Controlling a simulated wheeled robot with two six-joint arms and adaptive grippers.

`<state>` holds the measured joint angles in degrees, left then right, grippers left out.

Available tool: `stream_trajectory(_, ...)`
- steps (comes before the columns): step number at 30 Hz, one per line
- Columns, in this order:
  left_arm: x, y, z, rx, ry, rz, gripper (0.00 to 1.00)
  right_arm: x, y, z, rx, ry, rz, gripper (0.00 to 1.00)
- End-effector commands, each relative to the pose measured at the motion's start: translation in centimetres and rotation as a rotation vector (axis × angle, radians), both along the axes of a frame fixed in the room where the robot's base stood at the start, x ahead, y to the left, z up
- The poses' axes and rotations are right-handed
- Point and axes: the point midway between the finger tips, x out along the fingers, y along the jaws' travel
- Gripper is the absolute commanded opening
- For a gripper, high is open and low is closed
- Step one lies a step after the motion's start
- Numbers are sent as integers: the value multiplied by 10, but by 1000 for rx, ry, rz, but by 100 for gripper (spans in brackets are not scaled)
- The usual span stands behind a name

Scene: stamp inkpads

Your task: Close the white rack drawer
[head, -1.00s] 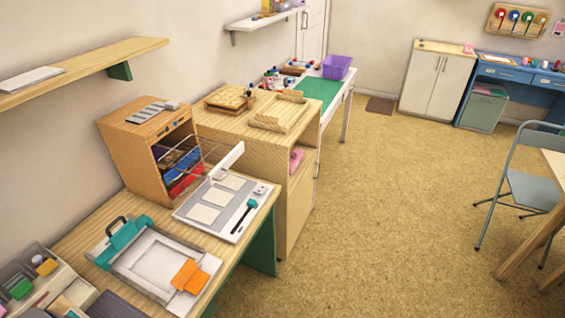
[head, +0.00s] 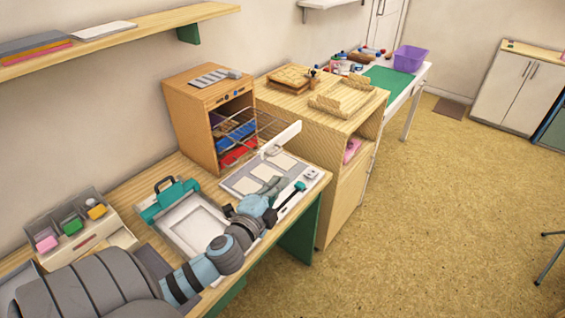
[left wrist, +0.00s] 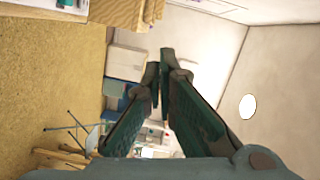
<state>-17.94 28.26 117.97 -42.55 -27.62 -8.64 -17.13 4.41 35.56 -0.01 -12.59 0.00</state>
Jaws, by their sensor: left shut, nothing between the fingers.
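The white rack drawer sticks out of the wooden cabinet (head: 190,110); its white front bar (head: 281,138) stands out to the right, with wire rails (head: 262,122) running back to the opening. My left gripper (head: 277,184) is shut and empty. In the head view it shows over the white board on the table, below and in front of the drawer front, with a gap between them. In the left wrist view its fingers (left wrist: 161,62) come together, and I cannot make out the drawer there. My right gripper is not in view.
A teal-clamped frame (head: 190,222) and a white board with pale panels (head: 240,182) lie on the table. A box with coloured pads (head: 80,228) stands at left. A wooden cupboard (head: 290,105) stands right of the cabinet.

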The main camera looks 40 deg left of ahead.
Motion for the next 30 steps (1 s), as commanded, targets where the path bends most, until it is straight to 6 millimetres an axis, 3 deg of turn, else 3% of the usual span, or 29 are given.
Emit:
stream_trajectory(5,23,6,2,2,-4,1,0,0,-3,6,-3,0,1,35)
stream_trajectory(15,94,23,-3,-3,-1,4,0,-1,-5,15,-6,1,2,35)
stream_trajectory(22,95,55,-15,2,1,2,0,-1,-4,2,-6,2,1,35)
stream_trajectory(30,94,62,-15,-1,1,3,0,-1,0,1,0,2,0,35)
